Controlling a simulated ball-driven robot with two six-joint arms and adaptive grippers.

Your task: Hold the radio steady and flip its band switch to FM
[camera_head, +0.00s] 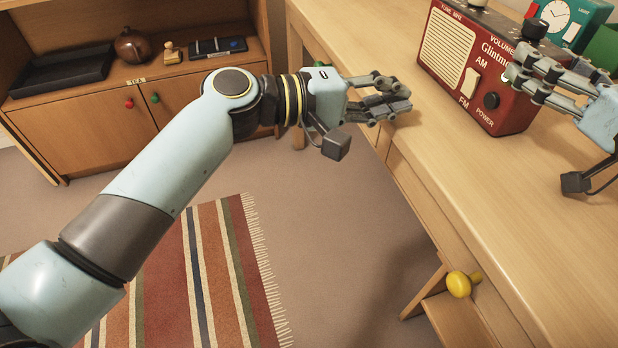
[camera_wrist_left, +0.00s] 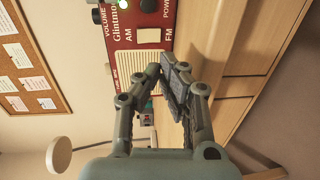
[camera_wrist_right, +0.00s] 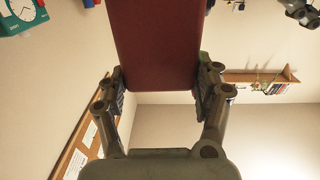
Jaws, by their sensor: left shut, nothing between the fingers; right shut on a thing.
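The red radio (camera_head: 496,105) stands on the wooden desk with its front facing me. Its cream band switch (camera_head: 469,82) sits between the AM and FM marks; I cannot tell which way it is tipped. The switch also shows in the left wrist view (camera_wrist_left: 149,35). My left gripper (camera_head: 400,95) is shut and empty, left of the radio and apart from it, by the desk's edge. My right gripper (camera_head: 520,72) is shut on the radio's right end. In the right wrist view, the radio's red casing (camera_wrist_right: 155,45) lies between the fingers.
A teal clock (camera_head: 577,15) stands behind the radio. The desk top (camera_head: 530,190) in front of the radio is clear. A low wooden cabinet (camera_head: 90,125) stands at the far left.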

